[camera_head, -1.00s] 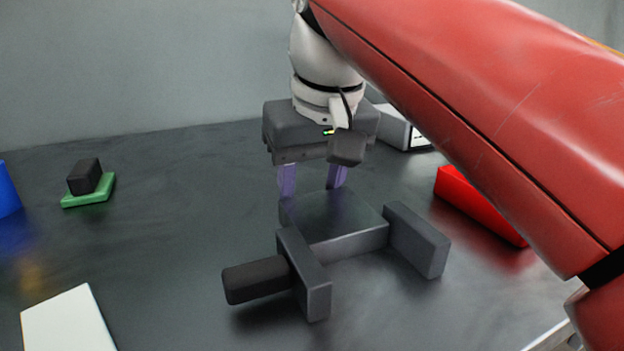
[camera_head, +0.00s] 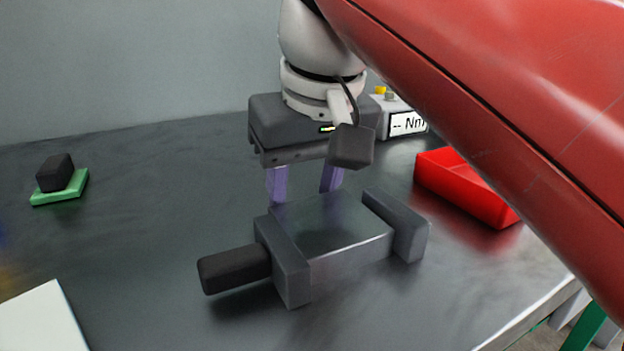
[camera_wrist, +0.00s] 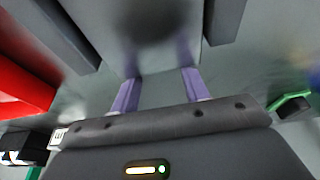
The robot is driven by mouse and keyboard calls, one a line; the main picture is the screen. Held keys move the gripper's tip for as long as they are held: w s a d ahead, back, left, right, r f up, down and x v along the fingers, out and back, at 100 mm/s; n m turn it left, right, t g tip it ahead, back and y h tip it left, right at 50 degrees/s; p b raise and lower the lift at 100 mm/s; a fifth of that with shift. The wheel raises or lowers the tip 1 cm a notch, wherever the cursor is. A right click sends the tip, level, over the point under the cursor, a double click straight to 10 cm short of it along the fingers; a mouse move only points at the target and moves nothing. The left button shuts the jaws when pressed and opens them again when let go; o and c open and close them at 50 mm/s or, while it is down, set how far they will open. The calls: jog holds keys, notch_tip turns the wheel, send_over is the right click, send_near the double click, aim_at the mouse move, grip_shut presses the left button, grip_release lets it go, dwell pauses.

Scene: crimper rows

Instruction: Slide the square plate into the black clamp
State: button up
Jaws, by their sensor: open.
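The black clamp has a left jaw (camera_head: 288,271), a right jaw (camera_head: 405,226) and a dark handle (camera_head: 235,269) on its left side. The grey square plate (camera_head: 330,227) lies flat between the jaws, its front edge close to their front ends. In the wrist view the plate (camera_wrist: 145,45) lies between the two dark jaws, its near edge slightly past their ends. My gripper (camera_head: 304,190) is open, with two purple fingers pointing down behind the plate's rear edge. In the wrist view its fingertips (camera_wrist: 160,76) are at that edge; whether they touch it I cannot tell.
A red tray (camera_head: 450,189) stands to the right, partly behind my arm. A grey box with an "Nm" display (camera_head: 408,124) is at the back. A black block (camera_head: 55,172) sits on a green base (camera_head: 60,192) at left. A white panel (camera_head: 40,320) lies front left.

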jog(key=shift+s+d, duration=0.55)
jog(key=shift+s, duration=0.3)
jog(key=shift+w+a+r+p, duration=0.1)
jog(key=shift+w+r+p, duration=0.05)
jog(key=shift+r+p, duration=1.1)
jog(key=shift+w+a+r+p, duration=0.15)
jog(key=shift+w+r+p, duration=0.05)
jog(key=shift+r+p, duration=0.95)
jog(key=shift+w+a+r+p, duration=0.1)
jog(key=shift+w+r+p, duration=0.05)
jog(key=shift+r+p, duration=1.1)
jog(key=shift+f, duration=0.15)
